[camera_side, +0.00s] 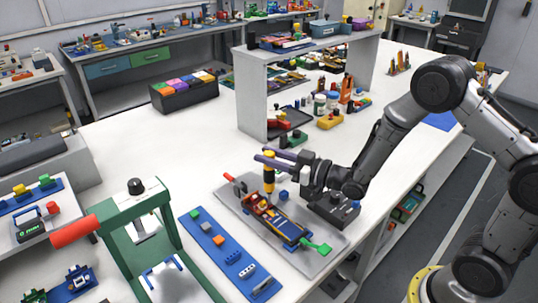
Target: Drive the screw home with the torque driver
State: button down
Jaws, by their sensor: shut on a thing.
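My gripper (277,161) is shut on the torque driver (269,180), an upright tool with a yellow-orange handle and dark bands. The driver stands over the left end of a long assembly (274,219) with red, yellow and blue parts. Its tip meets or hovers just above that end; I cannot tell which. The assembly lies on a grey tray (310,265). The screw is too small or hidden to make out.
A green press frame (135,215) with a red handle stands at left. A blue strip (230,255) with small blocks lies beside the tray. A black box (333,210) sits close under my gripper. A grey shelf (252,95) stands behind. White table is clear at centre left.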

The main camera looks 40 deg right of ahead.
jog(key=shift+s+f, duration=0.15)
jog(key=shift+f, duration=0.75)
dwell(1.9)
jog(key=shift+r, duration=0.15)
dwell(0.5)
jog(key=shift+r, duration=3.75)
